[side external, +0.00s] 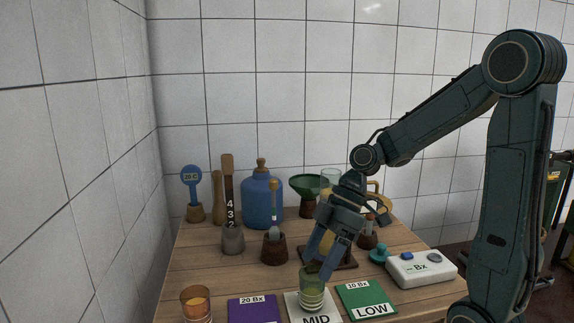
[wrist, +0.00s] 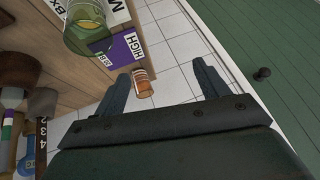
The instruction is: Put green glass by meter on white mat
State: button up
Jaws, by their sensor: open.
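The green glass (side external: 311,293), with yellow-green liquid in it, stands upright on the white mat (side external: 294,302) marked MID. In the wrist view the glass (wrist: 88,30) is at the upper left, outside the space between the fingers, and the white mat (wrist: 118,12) is partly seen. My gripper (side external: 321,266) is open and empty, tilted down just above and behind the glass in the side view. In the wrist view its two fingers (wrist: 163,72) are spread apart. The white meter (side external: 422,272) marked Bx sits at the right of the table.
An orange glass (side external: 196,303) stands at the left front. A purple mat (side external: 252,310) and a green mat (side external: 365,299) flank the white one. Behind are a blue demijohn (side external: 262,203), a green funnel (side external: 309,186) and several tools in holders. A teal knob-like item (side external: 379,254) is beside the meter.

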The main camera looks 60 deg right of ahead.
jog(key=s+r+m+t+h, duration=0.3)
jog(key=s+r+m+h, duration=0.3)
jog(key=s+m, duration=0.3)
jog(key=shift+s+r, duration=0.4)
jog(key=shift+s, duration=0.5)
